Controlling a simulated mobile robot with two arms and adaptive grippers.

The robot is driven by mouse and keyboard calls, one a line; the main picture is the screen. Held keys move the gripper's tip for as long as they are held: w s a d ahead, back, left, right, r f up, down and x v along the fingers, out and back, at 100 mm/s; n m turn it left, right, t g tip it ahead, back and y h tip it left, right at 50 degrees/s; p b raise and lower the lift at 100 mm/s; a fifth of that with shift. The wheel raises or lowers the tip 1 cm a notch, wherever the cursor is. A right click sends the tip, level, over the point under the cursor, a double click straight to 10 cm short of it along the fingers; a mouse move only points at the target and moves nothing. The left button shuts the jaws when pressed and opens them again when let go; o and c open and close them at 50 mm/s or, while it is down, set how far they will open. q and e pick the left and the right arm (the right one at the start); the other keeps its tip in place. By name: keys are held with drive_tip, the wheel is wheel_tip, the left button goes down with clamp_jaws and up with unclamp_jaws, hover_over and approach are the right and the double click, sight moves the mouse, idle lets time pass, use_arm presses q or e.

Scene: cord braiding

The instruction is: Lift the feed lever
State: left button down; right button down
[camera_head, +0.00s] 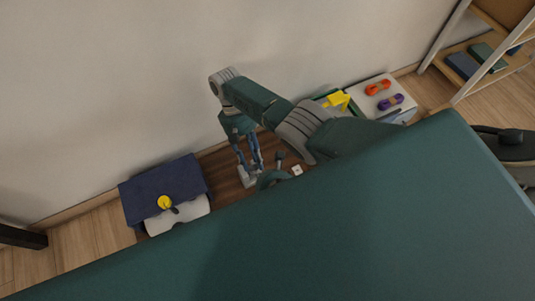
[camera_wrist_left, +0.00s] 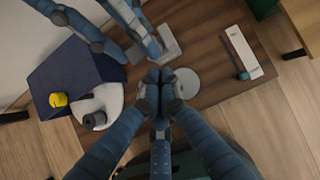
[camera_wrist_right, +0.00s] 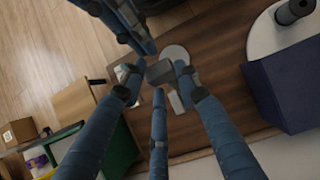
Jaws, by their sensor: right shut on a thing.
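My right gripper (camera_head: 250,166) reaches down over a pale grey base (camera_head: 247,181) on the brown table. In the right wrist view, its fingers (camera_wrist_right: 157,85) are closed around a dark grey block (camera_wrist_right: 160,71), which looks like the feed lever's handle. The fingers partly cover the lever, so I cannot tell how far it is raised. The grey base also shows in the left wrist view (camera_wrist_left: 172,44), beside the right fingers. My left gripper (camera_wrist_left: 160,88) has its fingertips together, with nothing visible between them, near a round grey disc (camera_wrist_left: 183,83).
A dark blue box (camera_head: 165,188) with a yellow knob (camera_head: 165,202) and a white plate stands left. A white panel with a small dark knob (camera_wrist_left: 244,76) lies on the table. Orange (camera_head: 377,88) and purple (camera_head: 391,102) cord bundles sit on a white surface at right.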

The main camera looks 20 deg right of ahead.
sight(257, 169)
use_arm(q)
drive_tip(key=shift+w, duration=0.3)
use_arm(e)
drive_tip(key=w+f, duration=0.1)
drive_tip(key=w+f+t, duration=0.1)
drive_tip(key=shift+w+d+f, duration=0.1)
drive_tip(key=shift+w+d, duration=0.1)
drive_tip(key=shift+w, duration=0.15)
use_arm(q)
drive_tip(key=shift+w+r, duration=0.25)
drive_tip(key=shift+w, duration=0.3)
drive_tip(key=shift+w+r, duration=0.25)
drive_tip(key=shift+w, duration=0.25)
drive_tip(key=shift+w+a, duration=0.1)
use_arm(e)
drive_tip(key=c, duration=1.2)
unclamp_jaws()
drive_tip(key=shift+o, duration=1.4)
drive_tip(key=shift+f, duration=0.1)
drive_tip(key=shift+w+f, duration=0.1)
drive_tip(key=shift+w, duration=0.1)
drive_tip(key=c, duration=0.4)
use_arm(q)
drive_tip(key=shift+f, duration=0.2)
use_arm(e)
drive_tip(key=shift+o, duration=0.2)
drive_tip(key=shift+a+r, duration=0.2)
drive_tip(key=shift+r, duration=0.05)
